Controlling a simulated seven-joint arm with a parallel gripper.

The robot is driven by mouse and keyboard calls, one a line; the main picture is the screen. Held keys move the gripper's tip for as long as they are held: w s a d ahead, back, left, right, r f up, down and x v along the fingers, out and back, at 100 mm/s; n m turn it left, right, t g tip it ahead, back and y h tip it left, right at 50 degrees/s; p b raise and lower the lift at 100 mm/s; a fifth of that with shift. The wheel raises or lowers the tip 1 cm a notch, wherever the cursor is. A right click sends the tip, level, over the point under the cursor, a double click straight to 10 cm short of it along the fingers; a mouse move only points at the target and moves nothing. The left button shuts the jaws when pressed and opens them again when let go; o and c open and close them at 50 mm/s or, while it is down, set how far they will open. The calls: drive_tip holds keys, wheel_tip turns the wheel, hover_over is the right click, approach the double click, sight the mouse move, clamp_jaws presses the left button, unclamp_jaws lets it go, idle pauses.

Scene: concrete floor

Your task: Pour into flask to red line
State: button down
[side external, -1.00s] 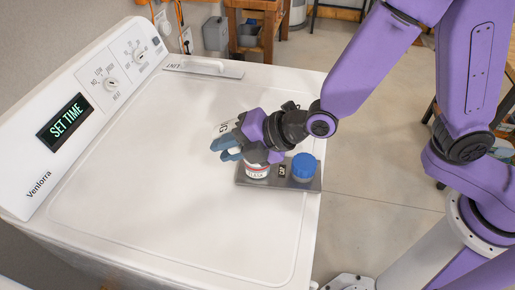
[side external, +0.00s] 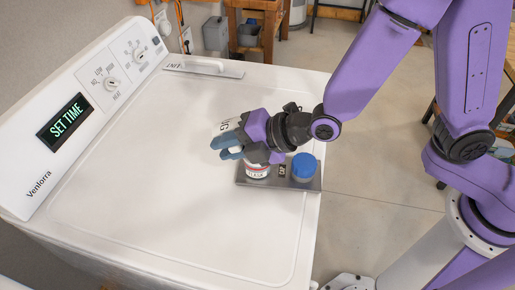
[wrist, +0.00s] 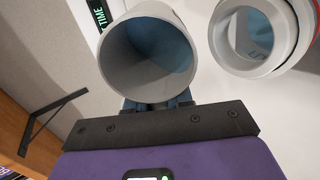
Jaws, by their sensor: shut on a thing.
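My gripper (side external: 232,147) has blue fingers and is shut on a pale grey, open-mouthed cup (side external: 229,125) with dark lettering. In the wrist view the cup (wrist: 112,58) shows its round mouth, and no contents can be made out in it. The flask (side external: 257,171) is a short white container with a red line and print, standing on the tray's left part. My gripper and the cup are just above it, partly hiding it. In the wrist view the open mouth of the flask (wrist: 235,62) is to the right of the cup, apart in the picture, with red near its edge.
A grey metal tray (side external: 280,184) lies near the right edge of the white washer top (side external: 150,190). A blue-topped container (side external: 304,167) stands on the tray's right part. The washer's left and front are clear.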

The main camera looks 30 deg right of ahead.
drive_tip(key=shift+r+t+y, duration=0.25)
drive_tip(key=shift+t+y, duration=0.25)
idle(1.4)
drive_tip(key=shift+f+g+h, duration=0.2)
drive_tip(key=shift+g+h, duration=1.5)
drive_tip(key=shift+w+a+f+g+h, duration=0.15)
drive_tip(key=shift+a+f+g+h, duration=0.05)
drive_tip(key=shift+g+h, duration=0.1)
drive_tip(key=shift+w+a+f+g+h, duration=0.15)
drive_tip(key=shift+w+a+g+h, duration=0.05)
drive_tip(key=shift+g+h, duration=0.1)
drive_tip(key=shift+w+a+f, duration=0.1)
drive_tip(key=shift+w+a, duration=0.05)
drive_tip(key=shift+a, duration=0.05)
